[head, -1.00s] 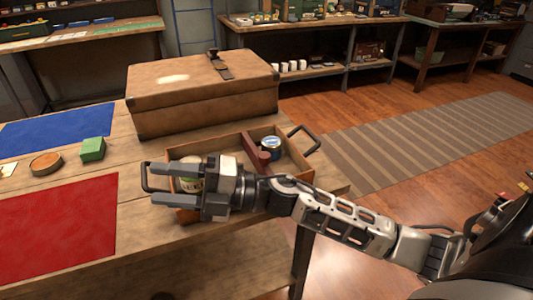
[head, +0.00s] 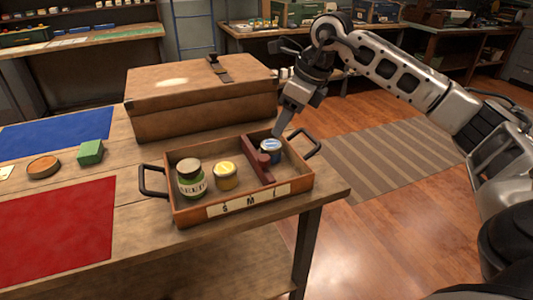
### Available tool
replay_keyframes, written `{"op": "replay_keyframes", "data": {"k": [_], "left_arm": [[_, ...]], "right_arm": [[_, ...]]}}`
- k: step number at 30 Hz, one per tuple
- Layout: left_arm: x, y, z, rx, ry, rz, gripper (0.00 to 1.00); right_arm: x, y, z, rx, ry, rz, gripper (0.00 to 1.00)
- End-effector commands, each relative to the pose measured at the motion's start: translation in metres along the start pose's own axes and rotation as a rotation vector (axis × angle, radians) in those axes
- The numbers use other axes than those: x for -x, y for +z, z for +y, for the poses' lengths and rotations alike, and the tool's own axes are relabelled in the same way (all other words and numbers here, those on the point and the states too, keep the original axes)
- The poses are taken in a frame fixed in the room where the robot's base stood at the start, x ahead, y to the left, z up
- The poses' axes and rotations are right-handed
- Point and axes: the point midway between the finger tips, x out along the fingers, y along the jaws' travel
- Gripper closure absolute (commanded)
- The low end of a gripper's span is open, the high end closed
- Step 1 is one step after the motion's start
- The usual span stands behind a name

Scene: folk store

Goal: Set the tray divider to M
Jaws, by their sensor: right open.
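The wooden tray (head: 238,211) has black handles at both ends and a front label strip (head: 250,200) reading S, M, L. The dark red divider (head: 251,154) with a raised knob stands across the tray, right of its middle; its front end is nearer L than M. A green-labelled jar (head: 191,181) and a yellow jar (head: 225,177) stand left of the divider. A can with a blue label (head: 271,147) stands right of it. My right gripper (head: 279,133) is open, pointing down at the tray's back right, just above or behind the can. My left gripper is out of view.
A large brown case (head: 205,108) stands right behind the tray. A green block (head: 91,152), a round orange-topped tin (head: 44,167), a blue mat (head: 50,131) and a red mat (head: 58,230) lie to the left. The table edge is close at the tray's right.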

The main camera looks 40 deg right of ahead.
Motion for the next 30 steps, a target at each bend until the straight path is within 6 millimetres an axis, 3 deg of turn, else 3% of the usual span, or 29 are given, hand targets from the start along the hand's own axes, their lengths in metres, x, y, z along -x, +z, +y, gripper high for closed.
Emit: {"op": "replay_keyframes", "data": {"k": [9,15,21,29,30], "left_arm": [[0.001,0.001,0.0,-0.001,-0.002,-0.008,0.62],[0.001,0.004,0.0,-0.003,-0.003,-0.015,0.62],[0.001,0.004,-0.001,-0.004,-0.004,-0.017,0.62],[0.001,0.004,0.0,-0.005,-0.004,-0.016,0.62],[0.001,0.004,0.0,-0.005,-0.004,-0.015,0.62]], "right_arm": [[-0.071,0.0,0.002,0.0,0.006,0.002,0.5],[-0.101,0.0,0.002,0.0,0.004,0.0,0.5],[-0.113,0.001,0.001,0.001,0.003,-0.002,0.5],[-0.114,0.001,0.001,0.001,0.003,-0.002,0.5],[-0.114,0.001,0.001,0.001,0.003,-0.002,0.58]]}}
